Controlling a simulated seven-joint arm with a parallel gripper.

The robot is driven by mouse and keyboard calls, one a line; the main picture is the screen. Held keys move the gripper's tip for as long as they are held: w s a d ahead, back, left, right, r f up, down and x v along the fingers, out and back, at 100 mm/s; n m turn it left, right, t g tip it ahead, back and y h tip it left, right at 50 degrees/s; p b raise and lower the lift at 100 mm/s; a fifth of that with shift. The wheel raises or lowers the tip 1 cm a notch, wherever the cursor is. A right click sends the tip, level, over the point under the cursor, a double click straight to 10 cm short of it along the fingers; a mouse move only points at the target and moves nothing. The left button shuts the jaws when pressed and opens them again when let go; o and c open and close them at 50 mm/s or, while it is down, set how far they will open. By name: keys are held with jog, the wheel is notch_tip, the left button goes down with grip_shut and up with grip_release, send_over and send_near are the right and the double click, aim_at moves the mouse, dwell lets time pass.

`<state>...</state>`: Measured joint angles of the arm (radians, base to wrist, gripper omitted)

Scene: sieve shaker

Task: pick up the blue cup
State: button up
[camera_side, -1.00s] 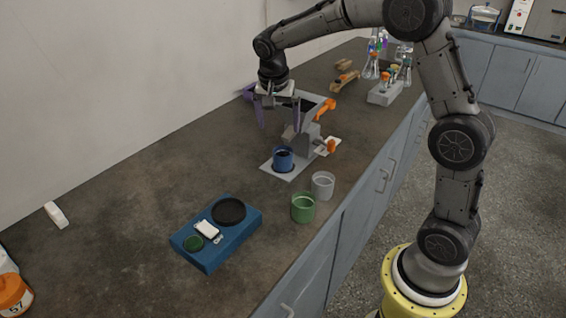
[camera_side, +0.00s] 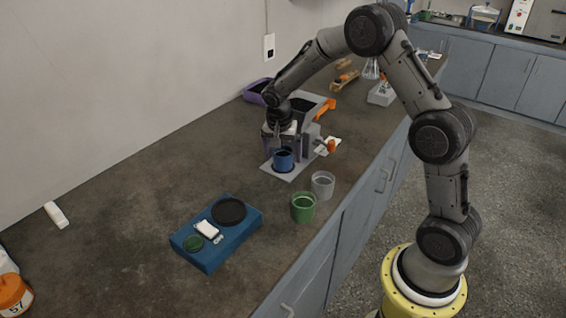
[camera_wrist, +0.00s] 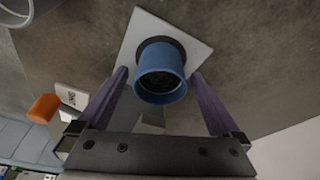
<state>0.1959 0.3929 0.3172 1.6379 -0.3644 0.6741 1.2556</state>
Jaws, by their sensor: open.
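The blue cup (camera_side: 283,160) stands upright on the light grey base plate (camera_side: 286,176) of the sieve shaker (camera_side: 308,136). In the wrist view the blue cup (camera_wrist: 161,75) shows from above with a dark inside, its mouth towards the camera, between and just beyond the two purple fingers. My gripper (camera_wrist: 160,82) is open, one finger on each side of the cup. In the side view my gripper (camera_side: 281,148) is just above and behind the cup, and its fingers are partly hidden. I cannot tell whether either finger touches the cup.
A clear cup (camera_side: 322,185) and a green cup (camera_side: 303,208) stand near the counter's front edge. A purple tray (camera_side: 256,92) and orange-handled parts (camera_side: 325,110) are behind the gripper. The left counter is mostly clear.

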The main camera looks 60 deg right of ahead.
jog(key=shift+d+f, duration=0.15)
jog(key=shift+f, duration=0.35)
jog(key=c, duration=1.4)
jog(key=shift+r, duration=0.1)
grip_shut()
jog(key=shift+w, duration=0.1)
jog(key=shift+r, duration=0.1)
